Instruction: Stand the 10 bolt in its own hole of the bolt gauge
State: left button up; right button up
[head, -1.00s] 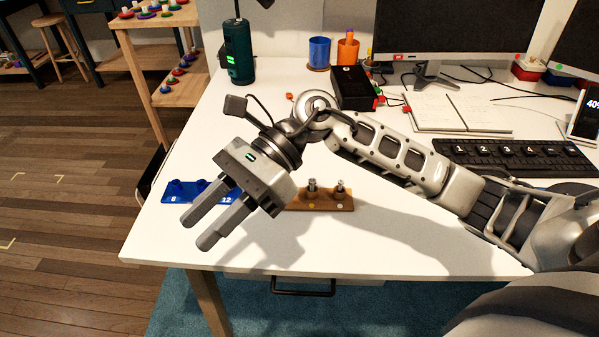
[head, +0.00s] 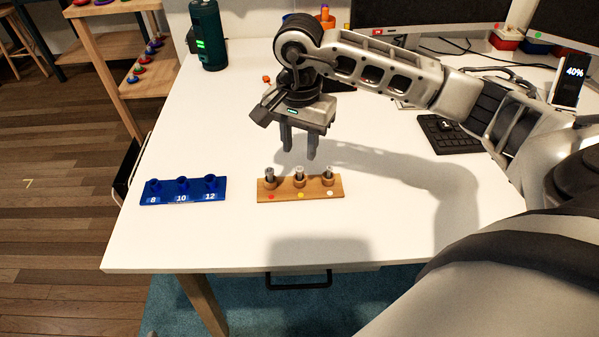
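The blue bolt gauge (head: 182,198) lies on the desk at the left, with three raised sockets marked 8, 10 and 12. I see no bolt standing in any of them; the 10 socket (head: 182,183) is the middle one. To its right, a wooden rack (head: 284,195) holds three upright metal bolts: a left one (head: 269,173) by a red dot, a middle one (head: 299,173) by a yellow dot and a right one (head: 328,174) by a white dot. No bolt sizes are readable. My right gripper (head: 299,153) points down, open and empty, above and behind the rack. My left gripper is out of view.
A dark green device (head: 207,35) stands at the back left of the desk. A keyboard (head: 450,137) and monitors stand at the right and back. The desk's front strip and the gap between gauge and rack are clear.

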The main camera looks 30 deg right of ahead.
aim_at(300, 169)
jog(key=shift+f+p, duration=0.35)
jog(key=shift+f, duration=2.65)
grip_shut()
